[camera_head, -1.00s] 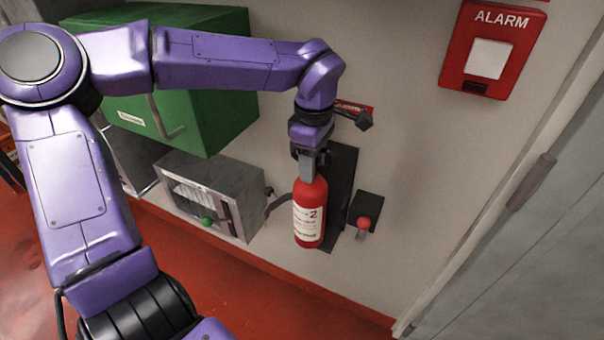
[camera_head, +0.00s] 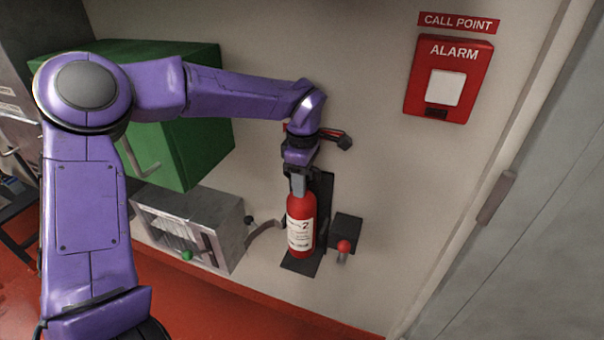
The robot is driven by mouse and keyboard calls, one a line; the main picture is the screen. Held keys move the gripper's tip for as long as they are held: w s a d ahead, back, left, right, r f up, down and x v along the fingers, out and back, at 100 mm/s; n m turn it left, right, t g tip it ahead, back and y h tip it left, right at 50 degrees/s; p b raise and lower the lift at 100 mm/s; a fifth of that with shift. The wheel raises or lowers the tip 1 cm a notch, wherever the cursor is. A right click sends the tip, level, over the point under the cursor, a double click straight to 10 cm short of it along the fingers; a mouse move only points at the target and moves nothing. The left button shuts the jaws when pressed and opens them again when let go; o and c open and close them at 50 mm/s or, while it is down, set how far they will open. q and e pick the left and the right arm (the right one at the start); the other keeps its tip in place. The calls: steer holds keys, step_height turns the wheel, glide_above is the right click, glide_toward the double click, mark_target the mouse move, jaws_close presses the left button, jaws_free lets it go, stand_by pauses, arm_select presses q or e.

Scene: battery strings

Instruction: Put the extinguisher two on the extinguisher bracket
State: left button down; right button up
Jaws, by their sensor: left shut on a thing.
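The red extinguisher two (camera_head: 301,226), with a white label and the digit 2, hangs upright in front of the wall. My left gripper (camera_head: 298,184) is shut on its top from above. The black extinguisher bracket (camera_head: 326,200) is a dark back plate on the wall with a flat foot (camera_head: 299,264) at its lower end. The extinguisher is in front of the plate and over the foot. I cannot tell whether its base touches the foot. The gripper hides the extinguisher's top. My right gripper is not in view.
A black box with a red-knobbed lever (camera_head: 345,232) is close to the right of the bracket. A grey cabinet (camera_head: 190,228) with a green knob and a green cabinet (camera_head: 190,150) stand at left. A red alarm (camera_head: 449,80) is above right, beside a grey door (camera_head: 530,230).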

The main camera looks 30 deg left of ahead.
arm_select(q)
step_height(320, 180, down, 3)
steer(key=shift+w+f, duration=0.1)
steer(key=shift+f, duration=0.05)
steer(key=shift+w+f, duration=0.2)
steer(key=shift+f, duration=0.15)
steer(key=c, duration=0.6)
jaws_free()
steer(key=shift+s+f, duration=0.15)
steer(key=shift+s, duration=0.05)
steer(key=shift+c, duration=0.2)
step_height(320, 180, up, 12)
steer(key=shift+r+p, duration=0.15)
steer(key=shift+p, duration=0.35)
